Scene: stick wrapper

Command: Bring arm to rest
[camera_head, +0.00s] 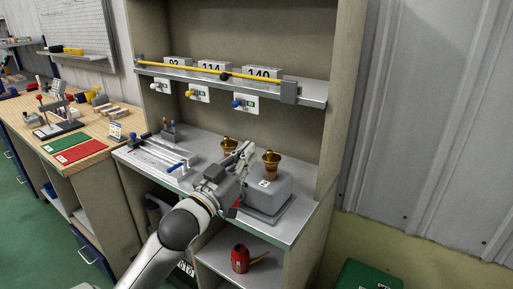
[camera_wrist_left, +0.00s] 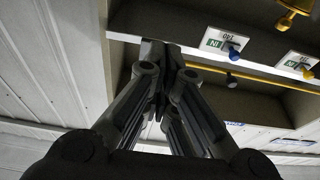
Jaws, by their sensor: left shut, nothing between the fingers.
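My left arm comes in from the bottom of the head view. Its gripper (camera_head: 243,153) is over the cabinet's grey worktop, in front of and beside two brass-coloured cups. In the left wrist view the fingers (camera_wrist_left: 168,62) are together with nothing between them. One cup (camera_head: 271,162) stands on the grey block (camera_head: 290,187) just right of the gripper. The other cup (camera_head: 229,145) is partly hidden behind the gripper. I cannot tell whether the gripper touches anything. My right gripper is in neither view.
A shelf above holds a long yellow rod (camera_head: 205,69) and numbered white blocks (camera_head: 262,74). Knobs on white plates (camera_head: 246,103) hang below it. A rail fixture (camera_head: 160,156) lies left on the worktop. A red canister (camera_head: 240,258) stands on the lower shelf. The wall (camera_head: 430,130) is at right.

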